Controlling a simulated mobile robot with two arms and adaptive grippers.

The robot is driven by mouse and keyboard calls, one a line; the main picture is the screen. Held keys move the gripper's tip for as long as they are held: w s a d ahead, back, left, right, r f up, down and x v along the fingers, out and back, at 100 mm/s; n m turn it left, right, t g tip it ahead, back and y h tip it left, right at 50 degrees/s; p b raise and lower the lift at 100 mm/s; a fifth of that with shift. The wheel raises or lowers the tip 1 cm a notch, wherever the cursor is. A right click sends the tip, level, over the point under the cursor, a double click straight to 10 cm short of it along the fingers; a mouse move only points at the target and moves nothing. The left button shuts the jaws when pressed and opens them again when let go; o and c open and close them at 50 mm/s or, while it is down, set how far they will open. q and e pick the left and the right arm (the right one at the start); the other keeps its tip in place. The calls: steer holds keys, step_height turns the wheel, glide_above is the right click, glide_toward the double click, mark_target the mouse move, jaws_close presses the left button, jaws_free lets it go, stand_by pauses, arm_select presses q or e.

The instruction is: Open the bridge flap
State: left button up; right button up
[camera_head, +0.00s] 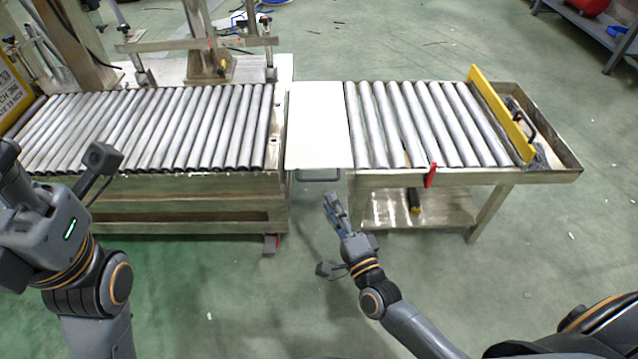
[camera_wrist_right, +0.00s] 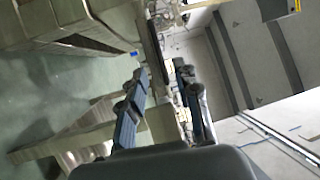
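The bridge flap (camera_head: 319,125) is a white flat panel. It lies level across the gap between the two roller conveyors. A dark handle (camera_head: 319,178) hangs under its front edge. My right gripper (camera_head: 331,201) is just below and in front of the handle, pointing up toward it. In the right wrist view the two fingers (camera_wrist_right: 160,72) are spread with a gap between them, and a dark bar (camera_wrist_right: 152,42) shows near their tips; I cannot tell whether they touch it. My left gripper (camera_head: 10,165) is at the left edge of the head view, and its fingertips are not clearly seen.
The left conveyor (camera_head: 150,130) and right conveyor (camera_head: 425,125) flank the flap. Green floor (camera_head: 240,300) in front is free.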

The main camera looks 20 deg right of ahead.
mark_target(319, 180)
steer(key=b+x, duration=0.2)
steer(key=x, duration=0.6)
steer(key=shift+w+f, duration=0.1)
steer(key=shift+w, duration=0.1)
jaws_close()
